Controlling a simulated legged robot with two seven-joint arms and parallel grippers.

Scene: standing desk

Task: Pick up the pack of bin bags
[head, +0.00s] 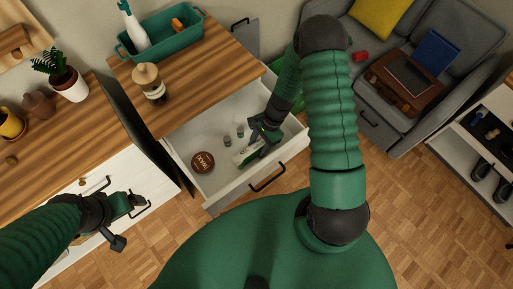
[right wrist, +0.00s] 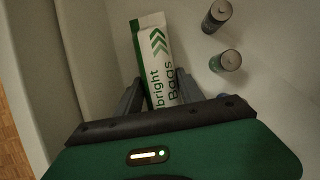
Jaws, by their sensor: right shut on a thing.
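The pack of bin bags (head: 242,158) is a white and green packet in the open drawer (head: 182,149). In the right wrist view, the pack (right wrist: 154,45) shows green arrows and the words "bright Bags". My right gripper (head: 262,143) reaches down into the drawer. Its fingers (right wrist: 157,92) are on both sides of the pack, shut on it. I cannot tell whether the pack is clear of the drawer floor. My left gripper (head: 126,222) is at the left, over the white drawer fronts, away from the pack; its jaw opening is unclear.
Two batteries (right wrist: 217,16) (right wrist: 225,61) stand beside the pack. A round brown tin (head: 203,162) lies at the drawer's left. Drawer walls surround my right gripper. A wooden top with a figurine (head: 149,82) and green caddy (head: 163,38) is behind.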

